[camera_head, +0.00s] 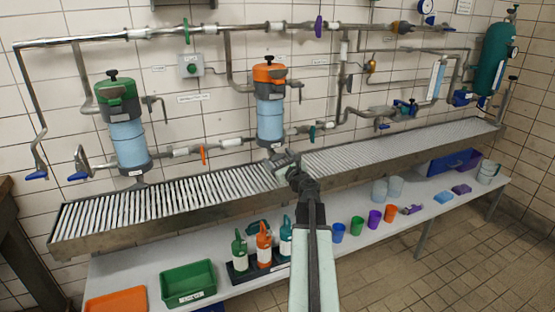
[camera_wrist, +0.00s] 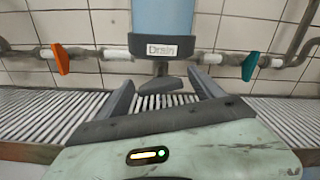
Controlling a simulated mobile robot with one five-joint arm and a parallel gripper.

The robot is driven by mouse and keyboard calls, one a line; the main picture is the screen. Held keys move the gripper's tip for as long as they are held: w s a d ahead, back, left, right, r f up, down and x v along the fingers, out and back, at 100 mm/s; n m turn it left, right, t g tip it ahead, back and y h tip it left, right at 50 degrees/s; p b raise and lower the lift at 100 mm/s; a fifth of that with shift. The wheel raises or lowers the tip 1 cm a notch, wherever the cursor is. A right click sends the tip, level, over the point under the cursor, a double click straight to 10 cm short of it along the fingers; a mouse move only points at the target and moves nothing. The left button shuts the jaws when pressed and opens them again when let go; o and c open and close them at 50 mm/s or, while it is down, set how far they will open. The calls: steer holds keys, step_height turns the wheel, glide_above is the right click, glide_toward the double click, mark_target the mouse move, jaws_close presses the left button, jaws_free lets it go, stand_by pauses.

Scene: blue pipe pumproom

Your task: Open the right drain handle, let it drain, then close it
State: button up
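The right filter unit has an orange top (camera_head: 269,73) and a blue bowl (camera_head: 270,120). In the wrist view its bowl (camera_wrist: 162,16) carries a "Drain" label (camera_wrist: 162,49). Below the label, the dark grey drain handle (camera_wrist: 161,82) lies crosswise under a short stem. My gripper (camera_head: 283,160) is just under this filter in the head view and hides the handle there. In the wrist view my gripper (camera_wrist: 160,79) is open, with one finger to each side of the handle. A gap shows on both sides; whether the tips reach the handle's depth is unclear.
An orange valve handle (camera_wrist: 60,58) is to the left and a teal one (camera_wrist: 250,65) to the right, on the pipe behind. A slatted metal trough (camera_head: 150,205) runs below. The left filter (camera_head: 128,145) has a green top. Bottles and cups stand on the lower shelf (camera_head: 350,255).

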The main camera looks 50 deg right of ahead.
steer(key=v, duration=0.8)
steer(key=shift+w, duration=0.1)
